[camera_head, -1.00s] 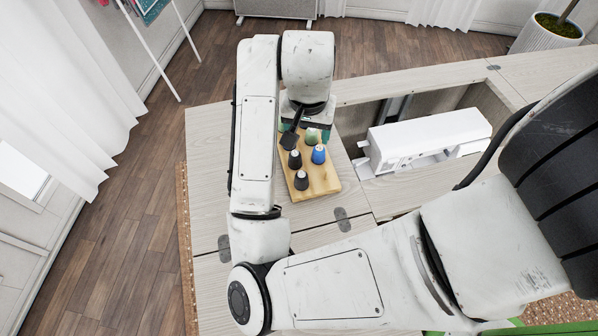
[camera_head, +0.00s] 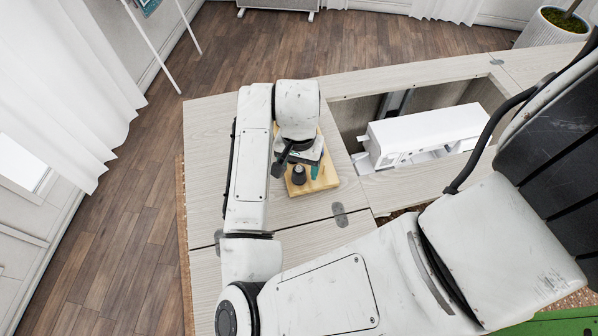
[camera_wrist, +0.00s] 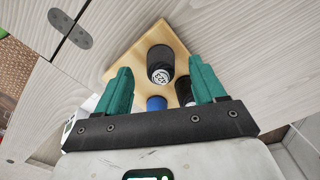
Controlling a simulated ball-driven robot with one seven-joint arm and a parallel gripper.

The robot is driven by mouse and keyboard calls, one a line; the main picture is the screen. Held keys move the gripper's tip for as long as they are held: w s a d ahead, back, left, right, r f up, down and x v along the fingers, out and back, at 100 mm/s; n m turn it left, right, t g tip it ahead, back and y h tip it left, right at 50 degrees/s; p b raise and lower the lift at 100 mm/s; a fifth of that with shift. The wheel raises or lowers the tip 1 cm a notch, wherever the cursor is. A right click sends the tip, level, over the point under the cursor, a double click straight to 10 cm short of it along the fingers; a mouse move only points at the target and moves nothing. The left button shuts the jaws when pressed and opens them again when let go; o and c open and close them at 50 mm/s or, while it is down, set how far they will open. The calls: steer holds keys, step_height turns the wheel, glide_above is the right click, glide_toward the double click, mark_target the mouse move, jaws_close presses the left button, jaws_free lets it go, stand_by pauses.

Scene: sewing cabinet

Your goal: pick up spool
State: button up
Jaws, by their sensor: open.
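In the wrist view, a black spool (camera_wrist: 160,60) with a pale printed top stands on the wooden board (camera_wrist: 125,60). It appears between the two green fingers of my open gripper (camera_wrist: 159,70). I cannot tell how far the fingers are from it. A second black spool (camera_wrist: 183,88) is partly hidden by the right finger. A blue spool (camera_wrist: 156,103) shows just above the gripper's dark bar. In the head view, my gripper (camera_head: 306,163) is over the board (camera_head: 325,181), and one black spool (camera_head: 299,176) shows at the board's front. The other spools are hidden there.
The board rests on the pale wood cabinet top (camera_head: 210,140). A white sewing machine (camera_head: 425,135) sits in the cabinet opening to the right. Metal hinges (camera_head: 340,214) lie flat on the top. The cabinet top left of my arm is clear.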

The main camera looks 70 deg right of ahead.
steer(key=shift+f, duration=1.2)
steer(key=shift+c, duration=0.4)
steer(key=c, duration=1)
